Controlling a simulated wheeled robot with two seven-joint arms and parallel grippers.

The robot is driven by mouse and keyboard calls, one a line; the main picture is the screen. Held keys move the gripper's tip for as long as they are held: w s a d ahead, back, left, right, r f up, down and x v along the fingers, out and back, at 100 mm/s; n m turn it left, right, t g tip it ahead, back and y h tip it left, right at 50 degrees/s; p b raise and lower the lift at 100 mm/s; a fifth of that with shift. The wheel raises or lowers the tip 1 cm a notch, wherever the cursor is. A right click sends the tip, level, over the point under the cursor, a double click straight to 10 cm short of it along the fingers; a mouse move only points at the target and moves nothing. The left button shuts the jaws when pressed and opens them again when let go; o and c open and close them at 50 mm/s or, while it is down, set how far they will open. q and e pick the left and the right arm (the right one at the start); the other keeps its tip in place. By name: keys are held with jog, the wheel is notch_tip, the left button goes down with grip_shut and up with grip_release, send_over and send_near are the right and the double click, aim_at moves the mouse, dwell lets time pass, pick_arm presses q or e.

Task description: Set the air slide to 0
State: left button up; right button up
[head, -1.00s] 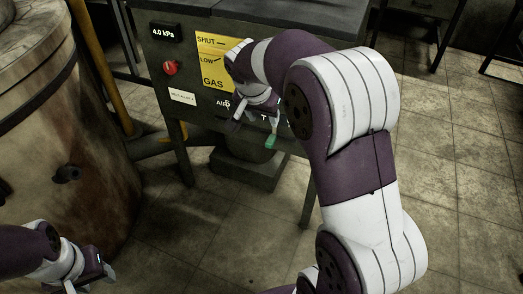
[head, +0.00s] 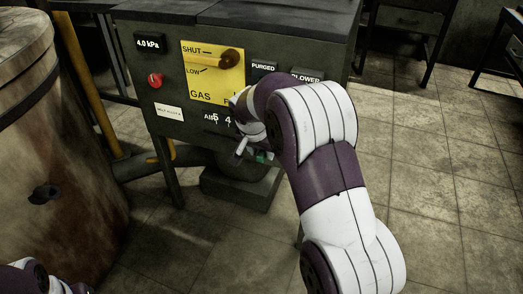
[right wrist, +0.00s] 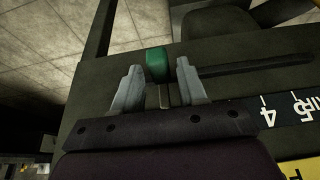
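The air slide's green knob (right wrist: 157,65) sits at the left part of a dark slot (right wrist: 255,63) in the right wrist view, beyond the printed 4. The figures 4 and 5 show on the air scale (right wrist: 287,111); the rest is hidden behind my gripper. My right gripper (right wrist: 160,75) is open, with its fingertips on either side of the knob and small gaps visible. In the head view the knob (head: 262,156) shows beside my right gripper (head: 251,152), below the panel. My left gripper (head: 80,288) is barely in view at the lower left corner.
The control panel (head: 167,60) carries a yellow gas plate (head: 214,83) with an orange-brown lever (head: 228,58), a red button (head: 154,80) and a 4.0 kPa display (head: 148,43). A large rusty drum (head: 60,190) stands at left.

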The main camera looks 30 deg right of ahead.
grip_shut()
jog(key=s+d, duration=0.2)
jog(key=s, duration=0.1)
jog(key=shift+s+d+p, duration=0.1)
jog(key=shift+d+p, duration=0.2)
jog(key=shift+d, duration=0.05)
jog(key=shift+o, duration=0.6)
grip_release()
jog(key=shift+o, duration=0.9)
jog(key=shift+s+d, duration=0.1)
jog(key=shift+s, duration=0.05)
jog(key=p+v, duration=0.6)
jog(key=v, duration=0.6)
jog(key=shift+r, duration=0.3)
